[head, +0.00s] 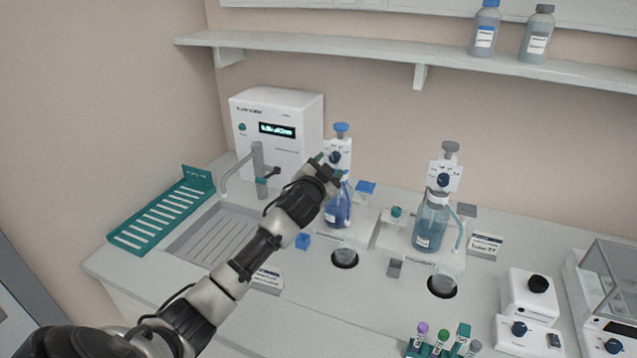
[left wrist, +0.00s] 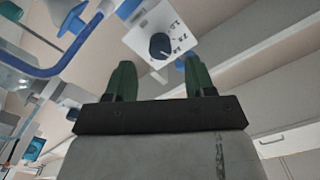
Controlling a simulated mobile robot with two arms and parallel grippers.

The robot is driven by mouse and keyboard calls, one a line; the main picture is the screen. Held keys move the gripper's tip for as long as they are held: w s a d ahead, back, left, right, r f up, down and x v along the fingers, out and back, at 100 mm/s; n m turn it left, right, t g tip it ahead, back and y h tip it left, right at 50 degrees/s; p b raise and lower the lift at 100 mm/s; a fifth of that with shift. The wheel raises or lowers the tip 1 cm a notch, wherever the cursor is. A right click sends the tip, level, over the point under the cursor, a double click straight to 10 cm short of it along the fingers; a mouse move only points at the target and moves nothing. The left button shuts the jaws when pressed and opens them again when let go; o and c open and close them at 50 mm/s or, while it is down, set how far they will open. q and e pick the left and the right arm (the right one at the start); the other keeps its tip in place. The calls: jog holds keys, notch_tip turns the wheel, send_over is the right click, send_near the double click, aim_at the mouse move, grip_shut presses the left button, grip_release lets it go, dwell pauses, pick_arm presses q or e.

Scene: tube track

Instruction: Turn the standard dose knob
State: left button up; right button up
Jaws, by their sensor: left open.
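A blue-capped bottle-top dispenser has a white head (head: 338,146) with a dark blue dose knob (head: 334,156). It sits on a bottle of blue liquid (head: 338,211). In the left wrist view the dose knob (left wrist: 160,45) shows on a white plate with printed marks, beyond my fingertips. A second dispenser with a grey cap has a similar knob (head: 443,180). I cannot read which one is labelled standard. My left gripper (head: 329,166) is open, its green fingers (left wrist: 157,78) apart and empty, pointing toward the blue-capped dispenser's knob. My right gripper is out of view.
A white instrument (head: 276,130) with a display stands behind the sink (head: 215,232) and tap. A teal rack (head: 162,212) lies at left. Tubes (head: 440,340), a knobbed device (head: 529,300) and a glass-sided balance (head: 608,290) stand at right. A shelf (head: 400,62) runs above.

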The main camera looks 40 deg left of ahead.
pick_arm(q)
jog(key=b+v, duration=0.1)
jog(key=v, duration=0.5)
jog(key=shift+s, duration=0.3)
